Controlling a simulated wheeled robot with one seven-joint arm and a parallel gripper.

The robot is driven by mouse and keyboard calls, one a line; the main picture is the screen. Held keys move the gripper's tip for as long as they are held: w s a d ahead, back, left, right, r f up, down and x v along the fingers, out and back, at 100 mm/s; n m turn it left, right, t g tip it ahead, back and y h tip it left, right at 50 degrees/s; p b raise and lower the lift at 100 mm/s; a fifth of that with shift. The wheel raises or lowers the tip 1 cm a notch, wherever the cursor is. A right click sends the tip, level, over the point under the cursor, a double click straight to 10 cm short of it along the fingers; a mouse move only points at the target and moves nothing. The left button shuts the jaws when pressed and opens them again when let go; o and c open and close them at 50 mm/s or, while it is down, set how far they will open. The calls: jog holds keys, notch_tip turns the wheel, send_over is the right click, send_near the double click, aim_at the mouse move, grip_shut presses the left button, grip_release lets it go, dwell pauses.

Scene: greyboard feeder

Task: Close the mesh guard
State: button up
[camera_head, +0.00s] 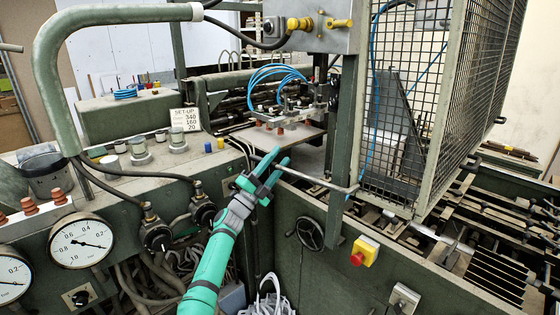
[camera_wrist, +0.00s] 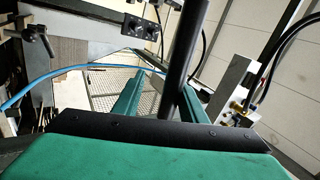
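The mesh guard (camera_head: 483,85) has a grey-green frame filled with dark wire mesh and stands upright at the upper right of the head view. Wire mesh (camera_wrist: 108,92) also shows behind my fingers in the wrist view. A thin grey bar (camera_head: 320,181) runs from a green post leftward to my gripper (camera_head: 271,166). My gripper's green fingers are apart. In the wrist view a dark rod (camera_wrist: 184,55) passes between the fingertips (camera_wrist: 158,98), closer to the right finger, with a gap on its left. I cannot tell whether it touches the right finger.
A red-and-yellow stop button (camera_head: 362,252) and a black handwheel (camera_head: 310,233) are on the machine front. A thick green pipe (camera_head: 55,85) arches at the left above pressure gauges (camera_head: 82,241). Blue hoses and a metal feeder head (camera_head: 285,112) lie behind my gripper.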

jog(key=v, duration=1)
jog(key=shift+s+a+f, duration=0.2)
jog(key=shift+s, duration=0.1)
